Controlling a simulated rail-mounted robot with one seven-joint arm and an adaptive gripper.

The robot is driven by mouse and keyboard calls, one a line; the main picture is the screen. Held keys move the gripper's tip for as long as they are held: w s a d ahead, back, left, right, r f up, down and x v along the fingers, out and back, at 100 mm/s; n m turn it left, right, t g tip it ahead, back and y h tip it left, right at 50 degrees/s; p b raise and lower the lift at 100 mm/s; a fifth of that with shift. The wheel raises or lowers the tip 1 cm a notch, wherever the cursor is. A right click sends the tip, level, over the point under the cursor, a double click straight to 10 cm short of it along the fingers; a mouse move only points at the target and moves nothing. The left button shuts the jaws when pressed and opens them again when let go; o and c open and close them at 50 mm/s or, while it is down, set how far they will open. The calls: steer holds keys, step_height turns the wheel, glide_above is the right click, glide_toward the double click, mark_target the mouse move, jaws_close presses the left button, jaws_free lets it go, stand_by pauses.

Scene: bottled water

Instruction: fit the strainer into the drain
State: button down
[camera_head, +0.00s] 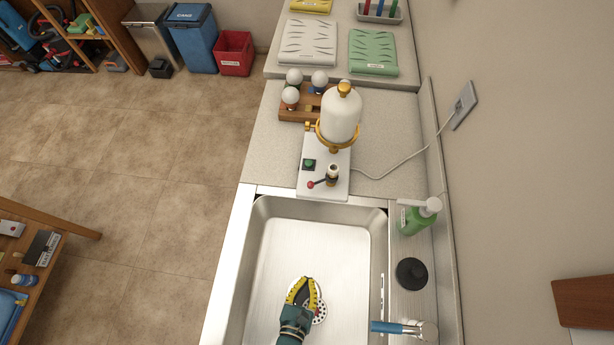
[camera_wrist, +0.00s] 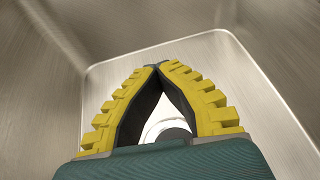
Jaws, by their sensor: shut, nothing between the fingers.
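A round white disc with dark holes (camera_head: 320,311), which looks like the strainer, lies on the floor of the steel sink (camera_head: 335,245). The drain itself cannot be told apart from it, so I cannot tell whether the disc sits flush in it. My gripper (camera_head: 308,279) is down in the sink over the disc and hides its left part. Its yellow, ribbed fingers meet at the tips with nothing between them. In the wrist view the closed fingertips (camera_wrist: 158,66) are close up, and a pale round piece (camera_wrist: 167,118) shows below through the gap behind them.
A blue-handled faucet (camera_head: 395,327), a black round cap (camera_head: 411,273) and a green soap bottle (camera_head: 418,217) stand along the sink's right ledge. A white dispenser (camera_head: 341,116) stands beyond the sink's far edge. The sink's far half is clear.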

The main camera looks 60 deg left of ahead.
step_height(320, 180, down, 11)
steer(key=b, duration=0.8)
steer(key=shift+s+a+r+p, duration=0.1)
steer(key=shift+a+r+p, duration=0.2)
steer(key=shift+a, duration=0.55)
steer(key=shift+w+a+r+p, duration=0.1)
steer(key=shift+a+p, duration=0.35)
steer(key=shift+a, duration=0.35)
steer(key=shift+s+a+r+p, duration=0.15)
steer(key=shift+a+p, duration=0.2)
steer(key=shift+a, duration=0.85)
steer(key=shift+a+r+p, duration=0.1)
steer(key=shift+a+p, duration=0.2)
steer(key=shift+a, duration=0.65)
steer(key=shift+s+a+r, duration=0.1)
steer(key=shift+s+a, duration=0.05)
steer(key=shift+a, duration=1.75)
steer(key=shift+s+a+f+b, duration=0.15)
steer(key=shift+a+b, duration=0.3)
steer(key=shift+a, duration=0.35)
steer(key=shift+w+a+f+b, duration=0.15)
steer(key=shift+a+b, duration=0.25)
steer(key=shift+a, duration=0.35)
